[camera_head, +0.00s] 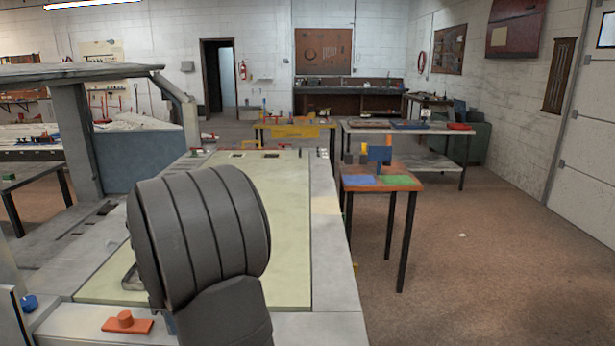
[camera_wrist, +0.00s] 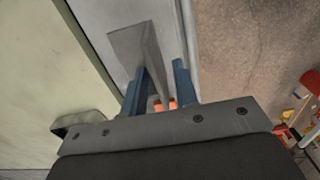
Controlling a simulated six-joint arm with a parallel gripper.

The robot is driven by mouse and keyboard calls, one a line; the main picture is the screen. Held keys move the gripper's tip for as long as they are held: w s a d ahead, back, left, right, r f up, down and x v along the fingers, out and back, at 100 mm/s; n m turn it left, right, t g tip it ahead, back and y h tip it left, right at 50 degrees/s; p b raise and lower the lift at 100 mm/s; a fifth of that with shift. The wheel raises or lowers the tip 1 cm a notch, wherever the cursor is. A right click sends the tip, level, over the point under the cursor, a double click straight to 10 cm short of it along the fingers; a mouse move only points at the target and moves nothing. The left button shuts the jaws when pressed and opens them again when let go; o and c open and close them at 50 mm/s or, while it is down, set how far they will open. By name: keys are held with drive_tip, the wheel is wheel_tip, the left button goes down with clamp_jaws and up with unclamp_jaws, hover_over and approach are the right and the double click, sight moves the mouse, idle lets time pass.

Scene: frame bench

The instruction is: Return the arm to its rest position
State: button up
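My gripper (camera_wrist: 160,85) shows in the wrist view as two blue fingers standing apart, so it looks open. A tapered grey plate-like piece (camera_wrist: 140,48) shows between and past the fingers, close to the left finger. A small orange patch (camera_wrist: 166,104) shows low between the fingers. I cannot tell whether either touches a finger or lies beyond. In the head view my grey ribbed arm rises over the near part of the bench and hides part of its top. My gripper is not seen there.
The long bench has a pale green top (camera_head: 285,225). An orange piece (camera_head: 127,325) and a blue knob (camera_head: 29,302) are at its near left. A small table (camera_head: 405,180) with green and blue mats stands to the right. Open floor (camera_head: 470,260) lies beyond it.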

drive_tip(key=shift+r, duration=0.75)
drive_tip(key=shift+f, duration=0.1)
